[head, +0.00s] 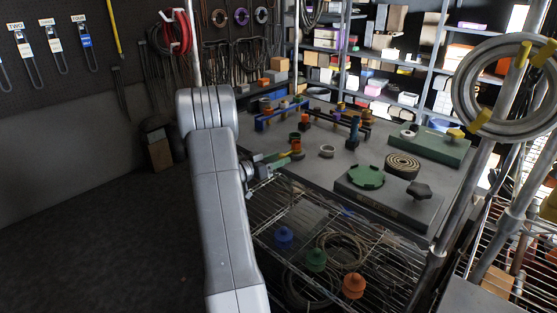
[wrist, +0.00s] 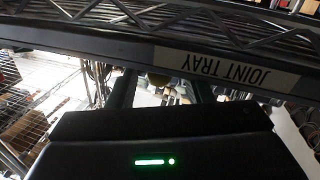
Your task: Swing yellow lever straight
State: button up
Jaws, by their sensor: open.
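A short yellow-green bar (head: 281,161), which may be the yellow lever, reaches left from an orange upright fitting (head: 297,146) near the table's left edge. A small yellow part (head: 455,132) also shows on a green block (head: 430,146) at the table's back right; I cannot tell which is the lever. My gripper (head: 262,168) is open at the table's left edge, close to the bar; contact cannot be told. In the wrist view my gripper (wrist: 160,88) points under a shelf edge, with a small dull-yellow rounded thing (wrist: 158,78) between its dark fingers.
The grey table (head: 325,178) holds a green disc (head: 366,176), a black knob (head: 419,190), a coil (head: 403,165) and a white ring (head: 327,151). A wire rack (head: 335,235) lies below. In the wrist view a rail labelled JOINT TRAY (wrist: 226,68) crosses close above my gripper.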

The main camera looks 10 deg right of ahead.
jog(key=b+v, duration=0.1)
jog(key=v, duration=1.2)
jog(key=shift+s, duration=0.1)
jog(key=p+x, duration=0.1)
jog(key=x, duration=1.2)
jog(key=shift+w+d, duration=0.2)
jog(key=shift+d, duration=0.15)
jog(key=shift+s+t, duration=0.1)
jog(key=shift+t, duration=0.2)
jog(key=shift+a, duration=0.15)
